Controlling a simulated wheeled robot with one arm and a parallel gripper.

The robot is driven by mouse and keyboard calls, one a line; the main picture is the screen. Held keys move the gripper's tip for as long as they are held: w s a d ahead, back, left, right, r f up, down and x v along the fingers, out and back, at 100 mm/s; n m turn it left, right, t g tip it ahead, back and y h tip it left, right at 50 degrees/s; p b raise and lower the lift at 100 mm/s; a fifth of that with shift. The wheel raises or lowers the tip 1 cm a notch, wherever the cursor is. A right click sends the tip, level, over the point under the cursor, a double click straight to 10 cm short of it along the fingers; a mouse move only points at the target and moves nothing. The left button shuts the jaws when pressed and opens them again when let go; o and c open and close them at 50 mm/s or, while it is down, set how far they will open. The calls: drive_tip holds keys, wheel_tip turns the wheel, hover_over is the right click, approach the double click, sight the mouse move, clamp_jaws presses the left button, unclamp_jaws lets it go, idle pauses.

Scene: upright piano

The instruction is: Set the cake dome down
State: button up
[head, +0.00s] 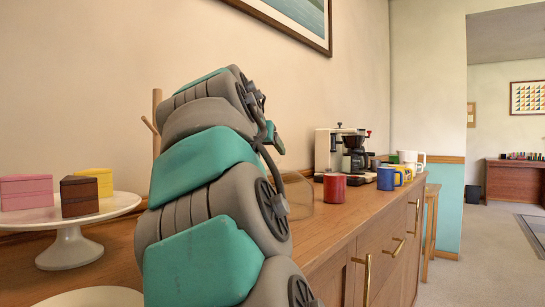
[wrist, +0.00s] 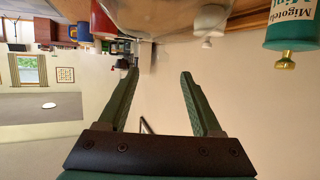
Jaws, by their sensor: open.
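The clear glass cake dome (wrist: 160,14) fills the top middle of the upside-down wrist view, beyond my fingertips. In the head view its faint outline (head: 303,196) shows on the sideboard just right of my arm, which hides part of it. My gripper (wrist: 160,73) is open, with nothing between its two green fingers and a gap in the picture to the dome.
A red mug (head: 334,188) stands just right of the dome on the wooden sideboard (head: 330,232). A coffee maker (head: 354,152), a blue mug (head: 386,179) and other mugs stand farther along. A white plate (head: 92,298) lies at the front.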

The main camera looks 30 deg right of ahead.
drive_tip(key=shift+v, duration=2.1)
